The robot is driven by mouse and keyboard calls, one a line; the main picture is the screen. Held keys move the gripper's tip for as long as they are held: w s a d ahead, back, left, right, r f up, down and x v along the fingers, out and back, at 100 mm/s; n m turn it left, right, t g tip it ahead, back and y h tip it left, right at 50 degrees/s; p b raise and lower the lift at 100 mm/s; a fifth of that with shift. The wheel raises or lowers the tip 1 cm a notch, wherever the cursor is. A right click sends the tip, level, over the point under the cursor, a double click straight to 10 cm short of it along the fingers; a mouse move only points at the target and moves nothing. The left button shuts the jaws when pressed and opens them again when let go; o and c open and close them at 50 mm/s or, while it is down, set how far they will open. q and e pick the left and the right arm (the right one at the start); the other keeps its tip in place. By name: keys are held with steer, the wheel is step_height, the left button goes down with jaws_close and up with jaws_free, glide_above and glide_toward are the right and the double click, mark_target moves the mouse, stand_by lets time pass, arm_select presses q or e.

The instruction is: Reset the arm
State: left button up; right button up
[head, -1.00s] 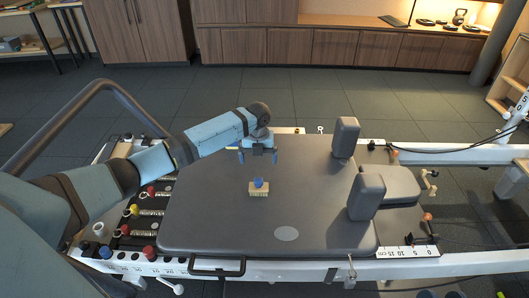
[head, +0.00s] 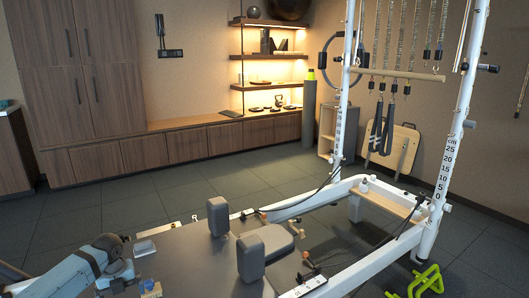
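My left arm comes in at the lower left, and its gripper (head: 121,283) is over the dark padded carriage (head: 195,262). Its fingers look apart with nothing between them, though their tips are close to the bottom edge of the picture. A small brush with a blue top (head: 149,286) shows beside the gripper to the right, partly cut off by the frame edge. It appears to rest on the carriage. My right gripper is not in view.
Two shoulder pads (head: 251,257) stand on the carriage. The white reformer frame (head: 375,262) and tower posts (head: 452,150) rise on the right, with a wooden bar (head: 395,74) and hanging straps. A lime-green object (head: 427,281) is at the lower right. Low cabinets (head: 190,143) line the wall; floor before them is clear.

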arm_select(q)
steer(key=s+d+f+n+t+h, duration=0.2)
steer(key=s+d+n+t, duration=0.25)
steer(key=s+d, duration=0.4)
steer(key=s+d+f+n+t+h, duration=0.2)
steer(key=s+d+n+t+h, duration=0.1)
steer(key=s+d+n, duration=0.5)
steer(key=s+d+r+n+t+h, duration=0.3)
steer(key=s+d+r+n, duration=0.1)
steer(key=s+r, duration=0.45)
steer(key=s+d+r+n+t+h, duration=0.3)
steer(key=s+d+r+n, duration=0.15)
steer(key=s+r, duration=0.4)
steer(key=w+d+r+n+t+y, duration=0.2)
steer(key=w+d+r+n+t, duration=0.2)
steer(key=r+n, duration=0.1)
steer(key=s+a+r+g+y+p, duration=0.4)
steer(key=a+r+p, duration=0.4)
steer(key=p, duration=3.1)
steer(key=shift+a+r+n+g+y, duration=0.35)
steer(key=shift+g+y, duration=0.55)
steer(key=shift+g, duration=0.35)
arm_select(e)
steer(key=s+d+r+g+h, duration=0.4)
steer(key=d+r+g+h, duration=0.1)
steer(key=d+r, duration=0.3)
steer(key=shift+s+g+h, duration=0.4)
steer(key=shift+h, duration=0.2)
